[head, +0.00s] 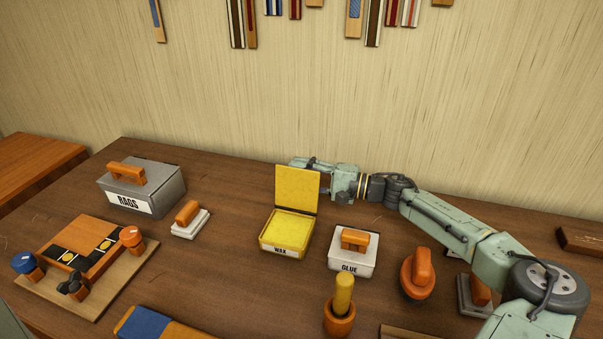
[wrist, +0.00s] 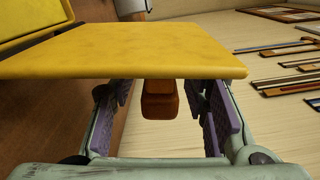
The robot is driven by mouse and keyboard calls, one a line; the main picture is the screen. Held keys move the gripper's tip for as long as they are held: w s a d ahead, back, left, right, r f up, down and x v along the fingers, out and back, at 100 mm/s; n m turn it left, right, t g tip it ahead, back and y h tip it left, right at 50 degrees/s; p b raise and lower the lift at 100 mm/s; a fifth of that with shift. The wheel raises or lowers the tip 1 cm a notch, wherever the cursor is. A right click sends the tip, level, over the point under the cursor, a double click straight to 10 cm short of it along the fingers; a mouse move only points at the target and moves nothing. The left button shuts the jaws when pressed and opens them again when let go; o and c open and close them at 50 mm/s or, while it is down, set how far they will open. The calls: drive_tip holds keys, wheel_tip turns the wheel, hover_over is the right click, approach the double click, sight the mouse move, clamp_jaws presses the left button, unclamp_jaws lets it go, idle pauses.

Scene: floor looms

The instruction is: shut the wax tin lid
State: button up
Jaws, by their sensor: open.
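The wax tin (head: 285,236) is a shallow yellow box with a WAX label, standing on the bench in the middle of the head view. Its yellow lid (head: 296,188) stands up, roughly upright, at the back edge. My gripper (head: 308,165) is behind the lid, reaching in from the right; the lid hides part of its fingers. In the wrist view the lid (wrist: 130,50) spans the upper part, and part of the tin shows at the top left. There my gripper (wrist: 160,118) has its purple-padded fingers wide apart, with nothing held.
A white GLUE box (head: 353,260) stands right of the tin, with an orange-handled tool (head: 417,272) beyond. A wooden cup (head: 340,318) is in front. A small handled block (head: 190,218) and the grey RAGS box (head: 160,190) are left. The wall is close behind my arm.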

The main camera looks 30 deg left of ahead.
clamp_jaws()
idle(0.5)
idle(0.3)
